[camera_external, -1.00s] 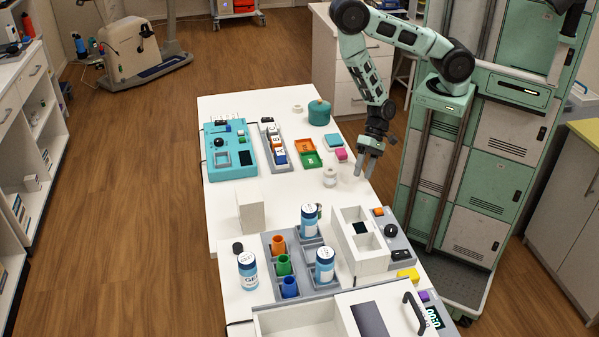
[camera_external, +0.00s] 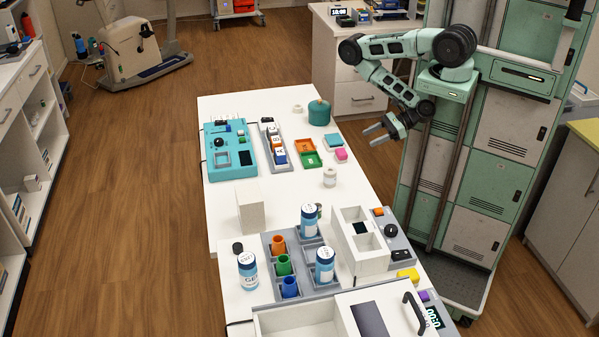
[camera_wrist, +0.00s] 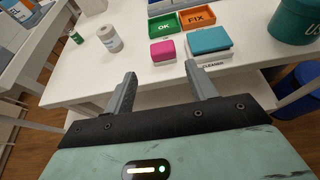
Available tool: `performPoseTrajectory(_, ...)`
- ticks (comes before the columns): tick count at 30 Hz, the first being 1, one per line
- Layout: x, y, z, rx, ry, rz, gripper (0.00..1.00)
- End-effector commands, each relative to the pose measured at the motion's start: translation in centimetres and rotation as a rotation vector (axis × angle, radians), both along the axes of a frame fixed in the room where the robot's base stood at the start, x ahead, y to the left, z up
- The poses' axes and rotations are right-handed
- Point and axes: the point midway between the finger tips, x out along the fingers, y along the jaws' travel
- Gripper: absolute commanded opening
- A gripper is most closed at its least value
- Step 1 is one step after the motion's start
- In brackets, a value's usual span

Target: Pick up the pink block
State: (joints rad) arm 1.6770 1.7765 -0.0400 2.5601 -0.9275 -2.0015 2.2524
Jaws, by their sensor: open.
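The pink block (camera_external: 341,154) lies on the white table near its right edge, beside a teal block (camera_external: 333,140). In the wrist view the pink block (camera_wrist: 163,51) sits beyond my fingertips, left of the teal box (camera_wrist: 208,41), with a narrow gap between them. My gripper (camera_external: 371,134) is open and empty, to the right of the table edge and apart from the pink block. In the wrist view both fingers of my gripper (camera_wrist: 160,72) point toward the table, with nothing between them.
A white roll (camera_external: 329,177) stands near the pink block. A white box (camera_external: 359,241) stands further toward the front. Bare tabletop lies around the roll.

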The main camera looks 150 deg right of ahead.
Motion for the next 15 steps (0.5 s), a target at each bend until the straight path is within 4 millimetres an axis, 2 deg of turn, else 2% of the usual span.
performPoseTrajectory(1,0.8,-0.7,-0.9,-0.007,-0.001,0.008,0.56)
performPoseTrajectory(3,1.8,-1.6,-1.5,-0.008,0.000,0.010,0.56)
performPoseTrajectory(15,5.9,-5.9,-3.9,-0.008,0.002,0.005,0.56)
